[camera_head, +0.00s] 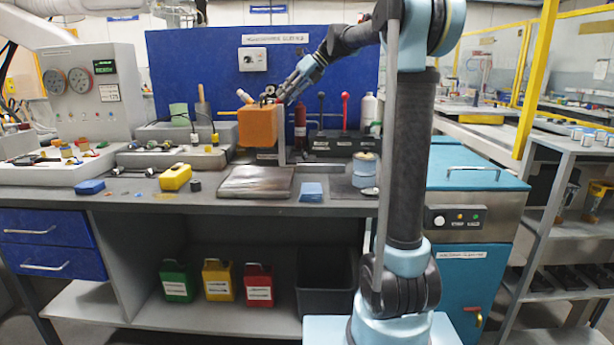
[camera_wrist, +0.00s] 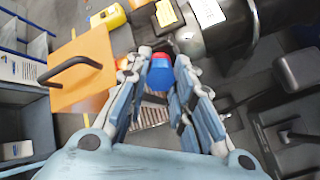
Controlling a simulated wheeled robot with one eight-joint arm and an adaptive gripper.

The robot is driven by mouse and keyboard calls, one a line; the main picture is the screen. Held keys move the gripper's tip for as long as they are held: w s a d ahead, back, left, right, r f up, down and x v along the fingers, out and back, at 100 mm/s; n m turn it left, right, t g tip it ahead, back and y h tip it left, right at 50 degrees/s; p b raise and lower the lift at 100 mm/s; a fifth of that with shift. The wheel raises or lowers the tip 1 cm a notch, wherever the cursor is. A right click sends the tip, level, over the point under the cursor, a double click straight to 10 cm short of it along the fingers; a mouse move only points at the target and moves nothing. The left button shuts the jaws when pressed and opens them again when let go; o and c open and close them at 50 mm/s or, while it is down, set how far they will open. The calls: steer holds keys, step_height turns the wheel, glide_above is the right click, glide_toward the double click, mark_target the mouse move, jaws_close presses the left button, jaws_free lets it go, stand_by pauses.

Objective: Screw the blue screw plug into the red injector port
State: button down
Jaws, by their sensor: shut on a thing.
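My gripper (camera_head: 284,94) is over the back of the workbench, beside the orange box. In the wrist view, my gripper (camera_wrist: 158,68) is shut on the blue screw plug (camera_wrist: 160,77), which sits between the fingertips. A small red part (camera_wrist: 161,56) shows just beyond the plug's far end. I cannot tell whether this is the red injector port or whether the plug touches it. The plug is not clearly visible in the head view.
The orange box (camera_head: 257,127) with a dark handle is close to my gripper; it also fills the left of the wrist view (camera_wrist: 82,70). A red cylinder (camera_head: 300,122) and levers stand behind. A metal plate (camera_head: 256,182) and yellow block (camera_head: 175,177) lie on the bench.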

steer(key=m, duration=0.5)
steer(key=shift+s, duration=0.1)
steer(key=m, duration=0.2)
steer(key=shift+f+m, duration=0.1)
steer(key=shift+m, duration=0.2)
steer(key=c, duration=1.5)
jaws_free()
steer(key=o, duration=0.6)
steer(key=shift+d, duration=0.1)
